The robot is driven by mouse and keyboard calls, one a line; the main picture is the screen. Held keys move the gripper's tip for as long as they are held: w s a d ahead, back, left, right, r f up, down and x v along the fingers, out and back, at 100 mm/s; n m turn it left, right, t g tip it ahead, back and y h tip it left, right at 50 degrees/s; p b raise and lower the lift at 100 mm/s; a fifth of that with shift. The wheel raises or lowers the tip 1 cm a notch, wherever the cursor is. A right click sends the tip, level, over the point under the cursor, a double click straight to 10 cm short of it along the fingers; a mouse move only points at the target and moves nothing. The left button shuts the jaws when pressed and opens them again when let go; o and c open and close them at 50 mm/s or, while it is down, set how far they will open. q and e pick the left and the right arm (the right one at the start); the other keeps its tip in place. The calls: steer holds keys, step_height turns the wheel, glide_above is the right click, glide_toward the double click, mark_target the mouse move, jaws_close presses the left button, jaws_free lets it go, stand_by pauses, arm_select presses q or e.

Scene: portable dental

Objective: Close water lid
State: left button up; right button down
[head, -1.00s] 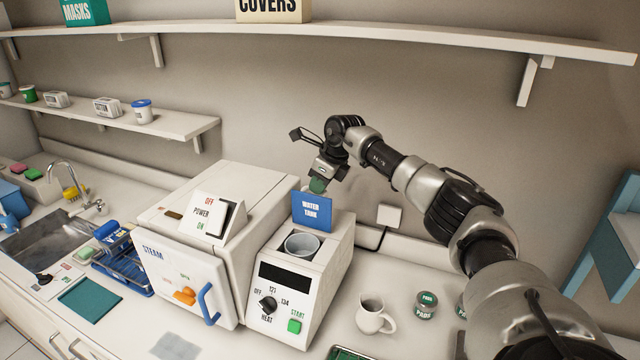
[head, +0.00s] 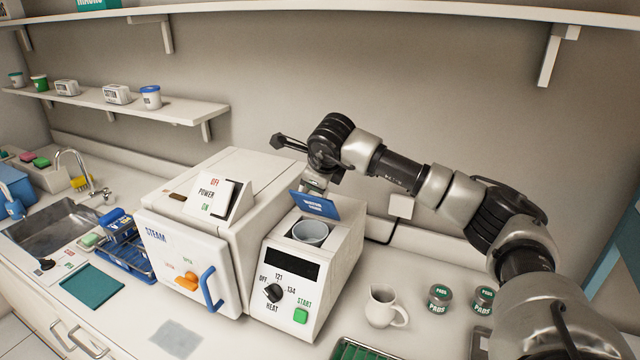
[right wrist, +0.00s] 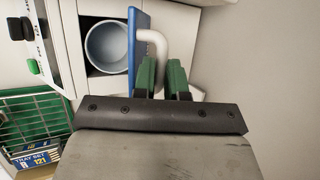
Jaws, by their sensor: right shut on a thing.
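The blue water tank lid (head: 315,205) is hinged up, tilted partway forward over the round tank opening (head: 310,232) in the steam machine's right unit. In the right wrist view the lid (right wrist: 138,45) shows nearly edge-on, beside the open tank (right wrist: 106,46). My right gripper (head: 314,186) is behind the lid. Its green fingers (right wrist: 162,74) are shut around the end of a white curved handle (right wrist: 155,42) at the lid's back. In the head view the fingertips are mostly hidden by the lid and wrist. My left gripper is not in view.
The sterilizer (head: 195,225) with its blue door handle stands left of the tank unit. A white jug (head: 382,306) and pads jars (head: 439,298) stand to the right. A green tray (head: 365,350) lies at the front. A shelf (head: 400,12) runs above.

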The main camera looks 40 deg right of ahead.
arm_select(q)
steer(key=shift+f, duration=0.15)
arm_select(e)
steer(key=shift+s+a+f, duration=0.15)
steer(key=shift+a, duration=0.05)
steer(key=c, duration=1.4)
jaws_free()
steer(key=shift+c, duration=0.2)
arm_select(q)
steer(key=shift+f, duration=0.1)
